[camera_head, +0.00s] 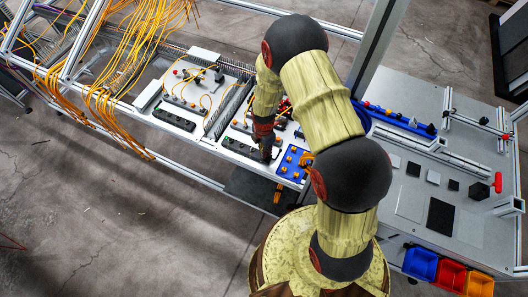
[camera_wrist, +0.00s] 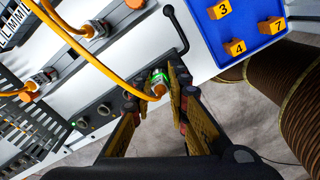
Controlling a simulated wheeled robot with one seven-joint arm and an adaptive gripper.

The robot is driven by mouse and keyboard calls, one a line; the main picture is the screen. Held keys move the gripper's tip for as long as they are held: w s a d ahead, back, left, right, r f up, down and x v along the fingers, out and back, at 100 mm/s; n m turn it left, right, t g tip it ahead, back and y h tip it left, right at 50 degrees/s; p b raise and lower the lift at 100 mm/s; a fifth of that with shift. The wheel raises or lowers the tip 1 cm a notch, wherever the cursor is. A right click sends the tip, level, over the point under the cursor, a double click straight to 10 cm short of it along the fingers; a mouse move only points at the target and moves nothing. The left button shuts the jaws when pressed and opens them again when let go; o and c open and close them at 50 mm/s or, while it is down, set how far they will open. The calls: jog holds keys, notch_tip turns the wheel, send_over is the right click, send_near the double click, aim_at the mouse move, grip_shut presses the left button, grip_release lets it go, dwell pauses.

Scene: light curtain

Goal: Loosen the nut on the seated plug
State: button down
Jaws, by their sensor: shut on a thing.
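The seated plug (camera_wrist: 157,88) has an orange body with an orange cable and sits in a dark socket strip on the white panel. A green glow shows at its collar, where the nut is; the nut itself is mostly hidden by the fingers. My gripper (camera_wrist: 157,92) reaches in from below in the wrist view, with one finger on each side of the plug, shut on the nut. In the head view my gripper (camera_head: 266,150) is over the front of the panel, and the plug is hidden under it.
A blue board (camera_wrist: 245,25) with numbered yellow blocks lies right of the plug. An orange cable arcs close over my fingers. A black handle (camera_wrist: 178,30) stands beside the strip.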

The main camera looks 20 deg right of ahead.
dwell(0.3)
jog(key=n+b, duration=0.1)
jog(key=n, duration=0.4)
jog(key=shift+f+n, duration=0.15)
jog(key=shift+n, duration=0.25)
jog(key=n+b, duration=0.1)
jog(key=n, duration=0.5)
jog(key=shift+s+n, duration=0.1)
jog(key=shift+n, duration=0.2)
jog(key=c, duration=1.8)
grip_release()
jog(key=shift+o, duration=0.2)
jog(key=shift+r+p, duration=1.9)
jog(key=shift+r, duration=1.65)
jog(key=shift+c, duration=0.2)
